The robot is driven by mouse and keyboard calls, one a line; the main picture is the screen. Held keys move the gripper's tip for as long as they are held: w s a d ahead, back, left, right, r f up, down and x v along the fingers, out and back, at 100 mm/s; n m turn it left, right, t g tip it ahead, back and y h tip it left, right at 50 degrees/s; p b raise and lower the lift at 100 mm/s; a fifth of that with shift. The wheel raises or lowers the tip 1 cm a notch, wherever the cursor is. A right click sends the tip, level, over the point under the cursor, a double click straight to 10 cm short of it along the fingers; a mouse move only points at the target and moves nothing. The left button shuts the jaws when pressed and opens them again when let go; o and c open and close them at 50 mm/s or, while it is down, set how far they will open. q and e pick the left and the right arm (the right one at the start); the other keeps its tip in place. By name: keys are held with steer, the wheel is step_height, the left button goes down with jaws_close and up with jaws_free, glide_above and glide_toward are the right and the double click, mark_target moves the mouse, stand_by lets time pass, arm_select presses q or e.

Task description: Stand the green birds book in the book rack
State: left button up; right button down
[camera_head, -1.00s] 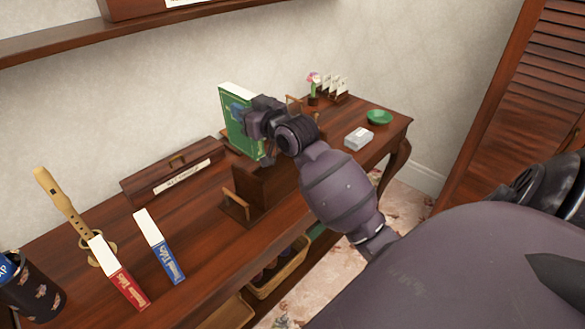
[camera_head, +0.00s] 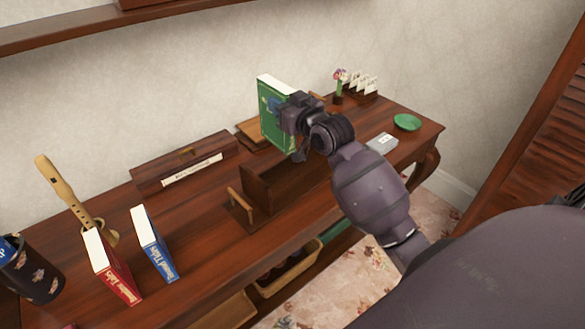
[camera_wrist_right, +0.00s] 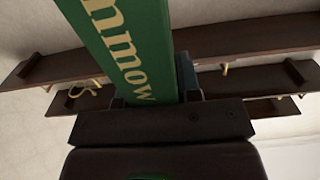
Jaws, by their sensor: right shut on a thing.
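The green book (camera_head: 272,115) is upright in my right gripper (camera_head: 290,115), above the back of the wooden table. Its spine with yellow lettering fills the middle of the right wrist view (camera_wrist_right: 122,45), where the gripper is shut on it. The dark wooden book rack (camera_head: 262,186) stands on the table below and to the left of the gripper. My right arm hides part of the rack, and I cannot tell the gap between book and rack. My left gripper is out of view.
A red book (camera_head: 112,270) and a blue book (camera_head: 155,245) stand at left, near a recorder (camera_head: 62,190) and dark cup (camera_head: 32,275). A green dish (camera_head: 407,122) and small grey box (camera_head: 382,143) are at right.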

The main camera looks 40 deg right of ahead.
step_height(320, 180, down, 18)
steer(key=b, duration=0.3)
steer(key=shift+f, duration=0.15)
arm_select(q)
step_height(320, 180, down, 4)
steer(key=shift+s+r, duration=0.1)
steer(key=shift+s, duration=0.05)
arm_select(e)
steer(key=c, duration=0.8)
jaws_free()
steer(key=s, duration=1.2)
arm_select(q)
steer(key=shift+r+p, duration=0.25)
steer(key=shift+p, duration=0.05)
arm_select(e)
steer(key=s+a+f+g, duration=0.3)
steer(key=s+f, duration=0.5)
steer(key=s, duration=0.1)
steer(key=s+a+f+g+h, duration=0.1)
steer(key=s+a+f+g, duration=0.3)
steer(key=s+f, duration=0.5)
steer(key=shift+a, duration=0.3)
